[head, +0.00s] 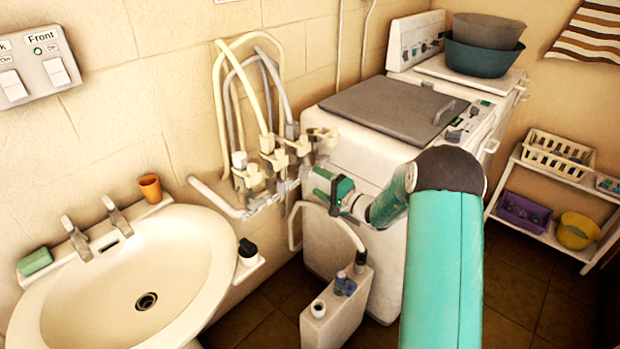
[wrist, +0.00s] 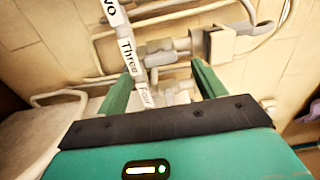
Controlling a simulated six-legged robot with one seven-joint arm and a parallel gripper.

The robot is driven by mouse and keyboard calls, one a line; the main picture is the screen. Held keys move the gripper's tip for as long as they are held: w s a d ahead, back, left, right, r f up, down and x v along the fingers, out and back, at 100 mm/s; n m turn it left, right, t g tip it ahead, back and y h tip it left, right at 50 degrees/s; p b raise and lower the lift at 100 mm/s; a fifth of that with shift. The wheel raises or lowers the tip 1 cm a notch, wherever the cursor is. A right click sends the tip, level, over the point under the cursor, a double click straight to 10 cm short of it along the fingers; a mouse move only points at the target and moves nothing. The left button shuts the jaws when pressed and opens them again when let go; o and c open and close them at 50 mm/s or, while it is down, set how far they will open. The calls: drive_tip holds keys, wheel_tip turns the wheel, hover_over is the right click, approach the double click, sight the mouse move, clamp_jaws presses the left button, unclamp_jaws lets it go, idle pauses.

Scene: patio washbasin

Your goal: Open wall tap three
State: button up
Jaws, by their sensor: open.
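In the wrist view a row of white labels runs downward, with "Three" (wrist: 127,57) above "Four" (wrist: 145,95). A pale tap body (wrist: 165,50) sits beside the "Three" label. Another pale fitting (wrist: 172,88) shows lower, near "Four", between my fingers in the picture. My gripper (wrist: 160,82) is open, its two green fingers spread on either side of these fittings; I cannot tell whether they touch. In the head view my gripper (head: 308,182) is at the right end of the wall tap cluster (head: 270,165), whose labels are not readable there.
Hoses (head: 222,95) loop up from the taps. A washing machine (head: 375,135) stands close behind my arm. A white canister (head: 338,310) with a hose is below my gripper. The washbasin (head: 205,250) is left, with an orange cup (head: 150,188) on its edge.

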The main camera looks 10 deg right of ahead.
drive_tip(key=v, duration=0.8)
